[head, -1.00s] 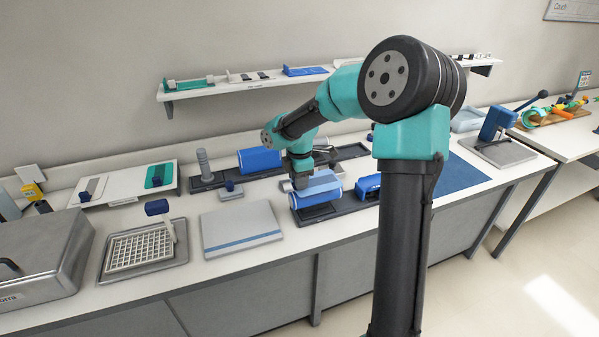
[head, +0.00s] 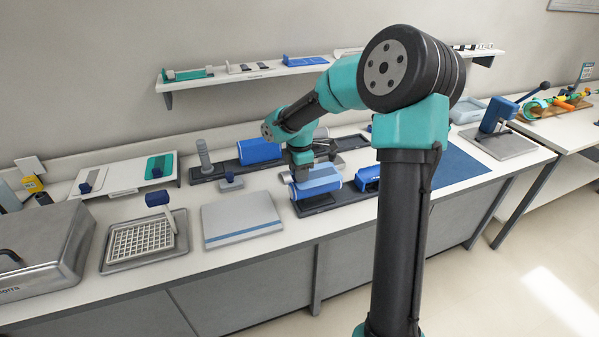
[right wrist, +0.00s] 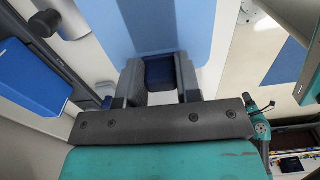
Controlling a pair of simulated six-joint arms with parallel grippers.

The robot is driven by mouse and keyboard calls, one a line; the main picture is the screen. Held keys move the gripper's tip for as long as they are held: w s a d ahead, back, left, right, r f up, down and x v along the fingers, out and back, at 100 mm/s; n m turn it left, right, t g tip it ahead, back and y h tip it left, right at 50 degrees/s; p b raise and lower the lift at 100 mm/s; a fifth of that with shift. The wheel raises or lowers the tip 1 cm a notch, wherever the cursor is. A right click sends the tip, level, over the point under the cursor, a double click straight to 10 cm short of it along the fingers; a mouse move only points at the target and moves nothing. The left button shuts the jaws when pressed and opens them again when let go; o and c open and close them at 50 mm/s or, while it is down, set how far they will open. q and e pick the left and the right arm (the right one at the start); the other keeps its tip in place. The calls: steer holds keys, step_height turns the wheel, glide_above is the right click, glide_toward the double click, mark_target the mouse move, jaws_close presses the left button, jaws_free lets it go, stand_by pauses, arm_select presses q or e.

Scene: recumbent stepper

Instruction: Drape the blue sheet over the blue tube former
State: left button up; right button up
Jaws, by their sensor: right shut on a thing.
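The blue tube former (head: 332,187) lies on a dark base on the bench in the head view. The light blue sheet (head: 322,173) with a bluer band shows at its top; it also fills the upper middle of the right wrist view (right wrist: 198,28). How far it wraps the former cannot be told. My right gripper (head: 301,176) is at the left end of the former's top. In the right wrist view its two fingers (right wrist: 160,76) are shut on a dark blue tab at the sheet's near edge. My left gripper is not in view.
Another blue cylinder (head: 258,150) lies behind on a dark rail (head: 206,178). A blue piece (head: 367,179) is close on the right. A grey plate with a blue stripe (head: 242,219) lies front left, beside a tray with a white grid (head: 178,243). A blue mat (head: 455,168) lies right.

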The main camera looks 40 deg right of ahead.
steer(key=shift+f, duration=0.75)
steer(key=shift+c, duration=0.4)
stand_by(0.6)
steer(key=o, duration=1.4)
steer(key=shift+r, duration=0.1)
steer(key=shift+r, duration=3.45)
steer(key=shift+r, duration=0.1)
step_height(320, 180, up, 17)
steer(key=shift+r, duration=0.1)
